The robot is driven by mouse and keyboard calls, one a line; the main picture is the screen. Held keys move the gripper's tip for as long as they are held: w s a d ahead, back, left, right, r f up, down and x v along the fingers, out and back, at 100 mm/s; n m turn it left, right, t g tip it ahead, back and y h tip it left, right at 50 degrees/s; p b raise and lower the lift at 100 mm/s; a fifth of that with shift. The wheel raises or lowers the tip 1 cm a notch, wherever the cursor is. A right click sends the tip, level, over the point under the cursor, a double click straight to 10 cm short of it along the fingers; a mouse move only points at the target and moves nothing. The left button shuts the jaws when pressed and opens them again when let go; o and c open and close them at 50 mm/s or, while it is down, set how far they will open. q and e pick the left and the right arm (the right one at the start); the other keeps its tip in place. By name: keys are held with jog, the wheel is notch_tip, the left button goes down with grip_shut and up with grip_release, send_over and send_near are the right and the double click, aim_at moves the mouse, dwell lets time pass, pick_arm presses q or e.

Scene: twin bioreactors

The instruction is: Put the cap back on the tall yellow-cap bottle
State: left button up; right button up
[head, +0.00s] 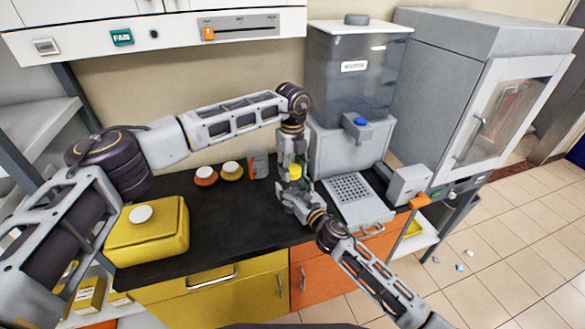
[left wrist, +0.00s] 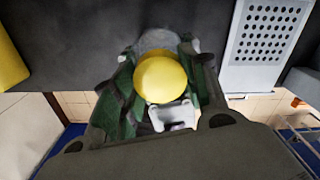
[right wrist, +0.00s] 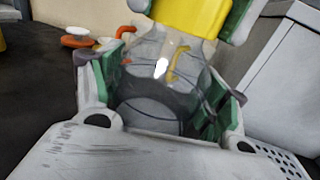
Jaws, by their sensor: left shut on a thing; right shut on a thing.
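The yellow cap (head: 295,171) is between the fingers of my left gripper (head: 293,166), which reaches down from above and is shut on it. The cap's round top (left wrist: 160,78) faces the left wrist camera. The clear tall bottle (right wrist: 158,72) stands roughly upright between the green-padded fingers of my right gripper (right wrist: 165,105), which is shut on it from the front. In the right wrist view the cap (right wrist: 190,14) is directly above the bottle, at its top. I cannot tell whether it is seated or threaded. The bottle is mostly hidden in the head view.
Two white-topped pieces, one orange (head: 205,175) and one yellow (head: 231,171), and a grey container (head: 258,163) stand left of the grippers. A yellow box (head: 148,238) is at the bench's left end. A perforated tray (head: 352,190) and dispenser (head: 350,75) are right.

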pick_arm(q)
jog(key=m, duration=1.9)
jog(key=shift+m, duration=0.4)
jog(key=m, duration=1.2)
jog(key=shift+f, duration=0.1)
jog(key=m, duration=1.7)
jog(key=shift+m, duration=0.4)
